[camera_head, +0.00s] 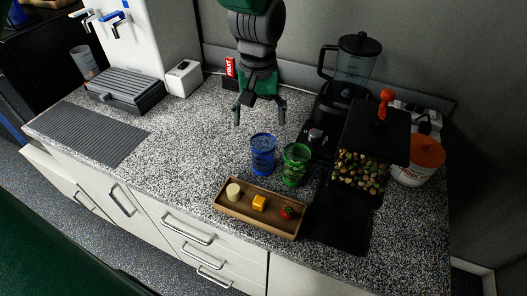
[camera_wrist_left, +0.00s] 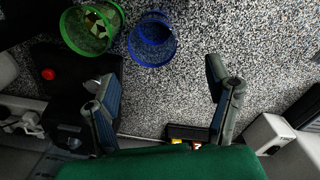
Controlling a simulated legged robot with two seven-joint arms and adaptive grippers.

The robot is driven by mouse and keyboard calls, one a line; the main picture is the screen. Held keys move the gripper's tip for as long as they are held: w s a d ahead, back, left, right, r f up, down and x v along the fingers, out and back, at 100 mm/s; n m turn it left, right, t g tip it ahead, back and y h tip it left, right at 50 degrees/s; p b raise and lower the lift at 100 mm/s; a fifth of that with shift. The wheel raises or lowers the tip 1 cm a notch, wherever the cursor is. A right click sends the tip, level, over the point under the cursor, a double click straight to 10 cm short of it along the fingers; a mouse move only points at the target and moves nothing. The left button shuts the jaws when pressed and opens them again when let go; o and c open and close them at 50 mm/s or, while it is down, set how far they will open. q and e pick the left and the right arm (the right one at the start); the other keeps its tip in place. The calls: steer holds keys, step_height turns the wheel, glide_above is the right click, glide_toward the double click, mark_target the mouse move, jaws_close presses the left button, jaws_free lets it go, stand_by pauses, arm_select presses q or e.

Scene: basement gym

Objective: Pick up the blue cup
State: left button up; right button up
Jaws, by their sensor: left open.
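The blue cup (camera_head: 262,154) stands upright on the speckled counter, just left of a green cup (camera_head: 296,165). In the left wrist view the blue cup (camera_wrist_left: 152,40) is at the top middle, its open rim facing the camera, and it looks empty. The green cup (camera_wrist_left: 91,28) beside it has some bits inside. My left gripper (camera_head: 260,116) hangs above the counter, behind the blue cup and apart from it. Its fingers are spread with nothing between them; the left wrist view also shows the open fingers (camera_wrist_left: 165,98). My right gripper is in neither view.
A wooden tray (camera_head: 228,208) with small food pieces lies in front of the cups. A blender (camera_head: 354,65) and a dispenser of colourful pieces (camera_head: 362,170) stand to the right. A ribbed grey mat (camera_head: 85,133) lies at left. The counter left of the blue cup is clear.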

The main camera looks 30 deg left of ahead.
mark_target(265, 153)
arm_select(q)
steer(key=f, duration=0.2)
steer(key=d+f, duration=0.1)
steer(key=f, duration=0.2)
steer(key=shift+w+d+f, duration=0.1)
steer(key=shift+d+f, duration=0.2)
steer(key=shift+d, duration=0.1)
steer(key=f, duration=0.4)
steer(key=shift+s+a+f, duration=0.25)
steer(key=shift+s+a, duration=0.1)
steer(key=shift+w+a+f, duration=0.1)
steer(key=shift+a+f, duration=0.15)
steer(key=shift+f, duration=0.15)
steer(key=shift+d+r, duration=0.1)
steer(key=shift+c, duration=0.9)
steer(key=shift+d+r, duration=0.1)
steer(key=shift+d, duration=0.3)
steer(key=c, duration=0.9)
steer(key=shift+d, duration=0.15)
steer(key=shift+c, duration=0.2)
